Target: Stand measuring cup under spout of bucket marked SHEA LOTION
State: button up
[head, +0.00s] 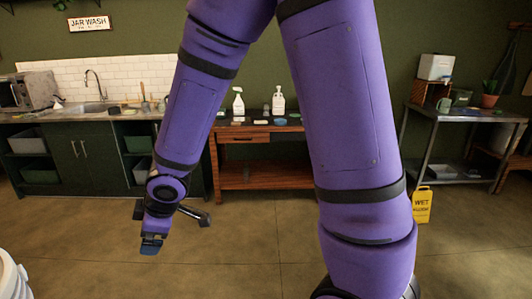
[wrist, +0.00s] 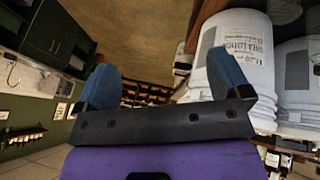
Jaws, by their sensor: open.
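A white bucket (wrist: 236,50) with printed lettering that appears to read SHEA LOTION stands at the upper right of the wrist view, partly behind my right finger. I cannot make out its spout. Part of a white bucket (head: 9,277) shows at the lower left edge of the head view; its marking is not visible. I cannot pick out the measuring cup in either view. My gripper (head: 152,245) hangs low over open floor in the head view. In the wrist view my gripper (wrist: 166,86) has its blue fingers wide apart, with nothing between them.
A second white bucket (wrist: 297,82) stands beside the marked one. A wooden bench (head: 262,137) with bottles is at the back, a sink counter (head: 70,118) at the left. The middle floor is clear.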

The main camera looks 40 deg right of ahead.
jog(key=s+d+r+m+t+h, duration=0.1)
jog(key=s+d+r+m+h, duration=0.45)
jog(key=d+r, duration=0.8)
jog(key=s+d+r+m+y, duration=0.1)
jog(key=s+r+m, duration=0.2)
jog(key=s, duration=0.5)
jog(key=s+d+r+m+g+y, duration=0.1)
jog(key=s+r+m, duration=0.3)
jog(key=s, duration=0.4)
jog(key=shift+s+d+r+y, duration=0.3)
jog(key=shift+r+y, duration=0.15)
jog(key=shift+r, duration=0.15)
